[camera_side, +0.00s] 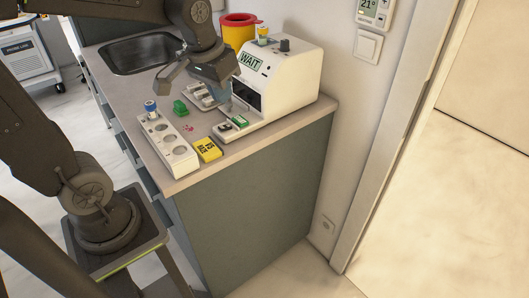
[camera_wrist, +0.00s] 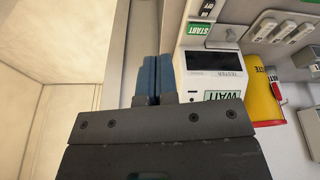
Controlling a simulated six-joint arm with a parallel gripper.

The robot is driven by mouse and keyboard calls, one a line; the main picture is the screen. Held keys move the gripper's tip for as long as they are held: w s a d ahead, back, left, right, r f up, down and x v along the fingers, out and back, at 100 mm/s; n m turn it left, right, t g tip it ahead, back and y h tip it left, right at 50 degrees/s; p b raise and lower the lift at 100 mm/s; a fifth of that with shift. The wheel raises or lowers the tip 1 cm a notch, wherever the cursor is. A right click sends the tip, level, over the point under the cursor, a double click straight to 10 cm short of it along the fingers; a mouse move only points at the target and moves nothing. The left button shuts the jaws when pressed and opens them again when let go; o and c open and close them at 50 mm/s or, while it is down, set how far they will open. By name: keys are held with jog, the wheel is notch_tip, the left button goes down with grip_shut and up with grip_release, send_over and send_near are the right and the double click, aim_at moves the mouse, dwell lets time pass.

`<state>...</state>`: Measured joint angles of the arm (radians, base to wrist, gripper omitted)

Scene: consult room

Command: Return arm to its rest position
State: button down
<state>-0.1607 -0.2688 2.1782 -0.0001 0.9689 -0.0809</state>
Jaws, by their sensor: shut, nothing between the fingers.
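My gripper (camera_side: 226,97) is above the counter, in front of the white tester (camera_side: 305,80) with the green WAIT sign. Its blue fingers point down, near the tester's dark opening. In the wrist view, my gripper's two blue fingers (camera_wrist: 154,72) lie side by side, shut, with nothing between them. The tester (camera_wrist: 205,92) is just to their right there, with its WAIT sign upside down. From these frames I cannot tell whether the fingertips touch anything.
A white rack (camera_side: 182,159) with a blue-capped vial (camera_side: 150,107), a yellow box (camera_side: 207,149) and a green block (camera_side: 180,108) stand on the counter. A yellow bin with a red lid (camera_side: 238,32) stands behind the tester. A sink (camera_side: 140,54) is at back left.

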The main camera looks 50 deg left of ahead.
jog(key=s+d+m+t, duration=0.2)
jog(key=s+d, duration=0.3)
jog(key=s, duration=0.5)
jog(key=shift+m+t, duration=0.3)
jog(key=shift+m, duration=0.1)
